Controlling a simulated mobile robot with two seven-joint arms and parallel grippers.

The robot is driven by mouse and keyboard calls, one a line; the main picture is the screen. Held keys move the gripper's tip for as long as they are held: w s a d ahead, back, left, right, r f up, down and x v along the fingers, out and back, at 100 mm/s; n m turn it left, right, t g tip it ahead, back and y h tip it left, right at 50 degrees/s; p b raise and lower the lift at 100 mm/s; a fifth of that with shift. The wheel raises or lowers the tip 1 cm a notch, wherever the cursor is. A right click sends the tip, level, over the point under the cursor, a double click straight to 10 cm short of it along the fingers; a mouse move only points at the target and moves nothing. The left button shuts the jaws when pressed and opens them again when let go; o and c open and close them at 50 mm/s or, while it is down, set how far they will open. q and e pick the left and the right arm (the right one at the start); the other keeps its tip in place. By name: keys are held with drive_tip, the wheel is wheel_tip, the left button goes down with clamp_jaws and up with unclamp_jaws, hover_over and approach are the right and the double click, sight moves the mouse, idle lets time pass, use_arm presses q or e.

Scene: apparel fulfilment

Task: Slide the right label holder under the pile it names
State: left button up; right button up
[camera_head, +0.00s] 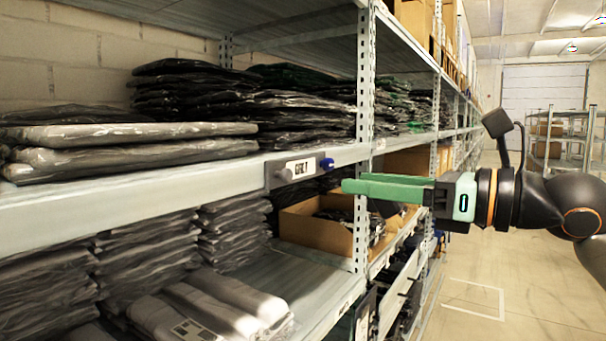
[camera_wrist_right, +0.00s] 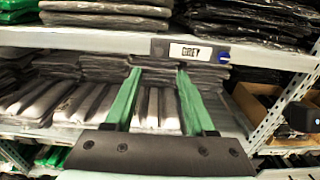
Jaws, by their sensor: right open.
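The label holder (camera_head: 300,168) is a dark plate with a white card on the front rail of the middle shelf. Its card seems to read GREY; a blue knob (camera_head: 327,163) is at its right end. In the wrist view the holder (camera_wrist_right: 190,50) sits under the gap between the grey pile (camera_wrist_right: 105,12) and the dark pile (camera_wrist_right: 255,20), partly below the dark one. The grey pile also shows at left in the head view (camera_head: 130,152). My right gripper (camera_head: 353,182) is open and empty, its green fingers in front of and below the holder, apart from it. My left gripper is not in view.
The lower shelf holds stacked wrapped garments (camera_head: 150,250), pale rolled packs (camera_head: 205,310) and an open cardboard box (camera_head: 315,232). A perforated upright (camera_head: 363,100) stands just right of the holder. The aisle floor (camera_head: 500,270) at right is clear.

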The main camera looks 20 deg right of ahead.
sight(290, 174)
drive_tip(key=p+x, duration=0.3)
drive_tip(key=x, duration=0.6)
drive_tip(key=shift+w+a+r, duration=0.15)
drive_tip(key=shift+w+a, duration=0.05)
drive_tip(key=shift+a, duration=0.05)
drive_tip(key=shift+p+x, duration=0.4)
drive_tip(key=shift+x, duration=0.35)
drive_tip(key=shift+c, duration=0.2)
clamp_jaws()
